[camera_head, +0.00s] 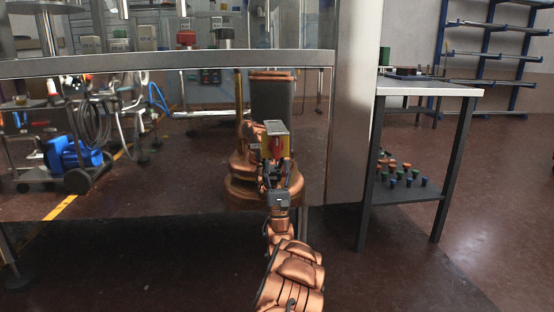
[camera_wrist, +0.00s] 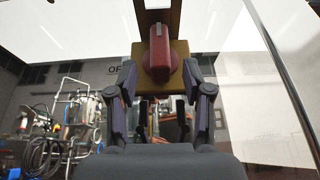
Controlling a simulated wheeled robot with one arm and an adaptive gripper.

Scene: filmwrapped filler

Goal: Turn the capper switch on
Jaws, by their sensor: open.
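The capper switch is a red rotary knob (camera_head: 277,147) on a yellow box under a grey cover, on the front of the machine. In the wrist view the red knob (camera_wrist: 159,56) stands upright against its yellow plate (camera_wrist: 180,50), with the letters "OF" visible to its left. My gripper (camera_head: 278,166) is open just below and in front of the switch. In the wrist view my gripper's fingers (camera_wrist: 159,82) stand apart on either side, below the knob. Nothing is held between them. Whether either finger touches the box cannot be told.
The machine has a steel frame (camera_head: 180,64) and dark reflective panels around the switch. A steel side table (camera_head: 430,88) stands to the right, with small coloured pieces (camera_head: 402,180) on its lower shelf. Blue racks (camera_head: 490,55) are farther back. Open floor lies at the right.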

